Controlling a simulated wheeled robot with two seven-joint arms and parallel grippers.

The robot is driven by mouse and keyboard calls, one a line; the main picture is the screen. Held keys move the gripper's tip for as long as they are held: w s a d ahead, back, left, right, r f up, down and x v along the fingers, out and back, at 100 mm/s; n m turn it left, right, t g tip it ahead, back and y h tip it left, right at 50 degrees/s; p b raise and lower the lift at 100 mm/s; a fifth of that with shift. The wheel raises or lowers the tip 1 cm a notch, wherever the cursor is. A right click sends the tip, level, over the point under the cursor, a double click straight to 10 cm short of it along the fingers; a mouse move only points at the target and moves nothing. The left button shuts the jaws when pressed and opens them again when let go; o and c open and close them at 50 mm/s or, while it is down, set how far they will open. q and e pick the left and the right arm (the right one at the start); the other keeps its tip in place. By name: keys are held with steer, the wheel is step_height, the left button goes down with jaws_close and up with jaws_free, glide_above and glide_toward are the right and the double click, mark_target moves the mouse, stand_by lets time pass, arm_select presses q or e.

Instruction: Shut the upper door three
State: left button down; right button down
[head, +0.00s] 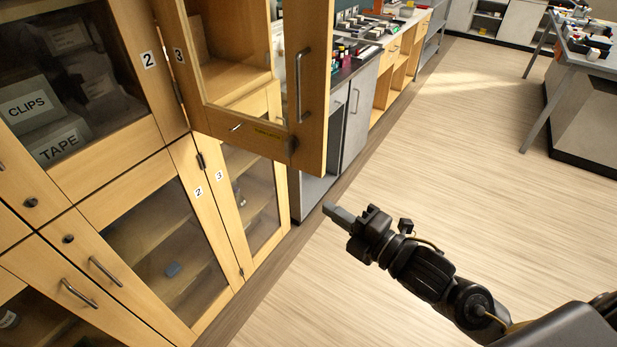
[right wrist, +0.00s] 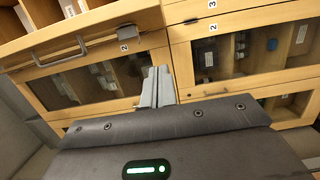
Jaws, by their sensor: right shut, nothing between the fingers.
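The upper door three (head: 310,75) stands swung open in the head view, a wooden frame around a glass pane with a vertical metal handle (head: 299,85). Its number 3 label (head: 179,55) is at the hinge side, and an open compartment with shelves shows behind it. My right gripper (head: 338,213) is shut and empty, in front of and below the door's free edge, apart from it. The right wrist view shows its closed fingers (right wrist: 157,88) before glazed wooden cabinet fronts. My left gripper is not in view.
Closed glazed upper door two (head: 85,85) is to the left, with boxes behind it. Lower glazed doors two (head: 165,255) and three (head: 255,195) are closed. A counter with drawers (head: 375,75) runs beyond the open door. Open floor (head: 440,170) lies to the right.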

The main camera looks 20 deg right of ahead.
steer(key=w+a+p, duration=0.2)
steer(key=w, duration=0.9)
steer(key=shift+w, duration=0.25)
